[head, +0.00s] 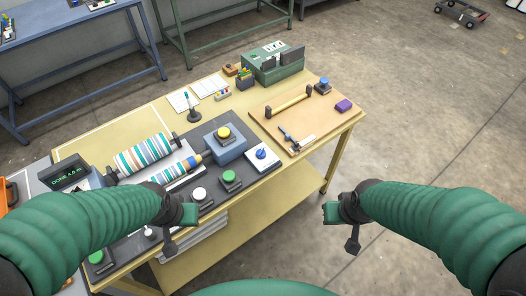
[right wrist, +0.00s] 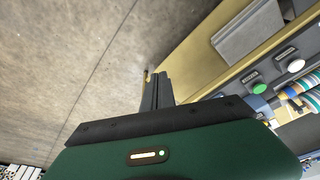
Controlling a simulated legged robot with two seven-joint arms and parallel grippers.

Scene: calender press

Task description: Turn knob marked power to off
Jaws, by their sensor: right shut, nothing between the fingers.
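A blue knob (head: 262,153) sits on a white plate near the right front of the dark panel on the table. Its marking is too small to read, so I cannot tell which way it points. My right gripper (head: 338,216) is in front of the table's right end, over the floor, well apart from the knob. Its fingers (right wrist: 157,92) are together and empty in the right wrist view. My left gripper (head: 184,228) hangs over the table's front edge, left of the knob; its finger gap cannot be made out.
A green button (head: 230,177), a white button (head: 199,194) and a yellow button (head: 223,132) on a blue box surround the knob's area. Striped rollers (head: 145,153) lie left. A wooden board (head: 300,120) with a handle lies right.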

